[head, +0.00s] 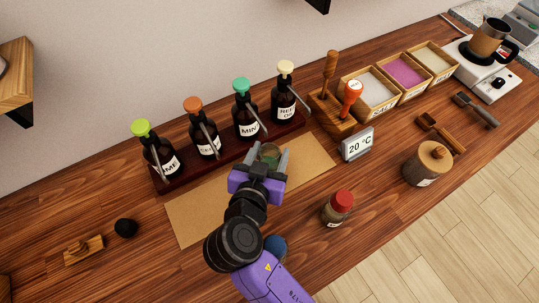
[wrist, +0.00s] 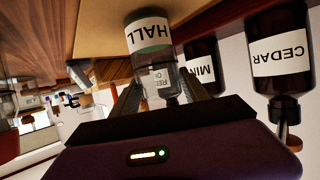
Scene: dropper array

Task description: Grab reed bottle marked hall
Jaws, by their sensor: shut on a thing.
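The reed bottle marked HALL (wrist: 148,34) is between my gripper's fingers in the wrist view, with its white label facing the camera and clear glass on the near side. In the head view, my gripper (head: 264,158) is over the tan mat (head: 200,207), shut on this bottle (head: 269,152). There my gripper hides much of the bottle and its label cannot be read. The fingers also show at both sides of the glass in the wrist view (wrist: 160,88). I cannot tell whether the bottle touches the mat.
Several dark pump bottles, including CEDAR (wrist: 279,55) and MINT (head: 246,119), stand in a dark rack (head: 224,154) behind the mat. A red-capped jar (head: 337,208), a temperature display (head: 357,145) and a wooden stand (head: 330,115) are to the right. A black knob (head: 126,228) lies left.

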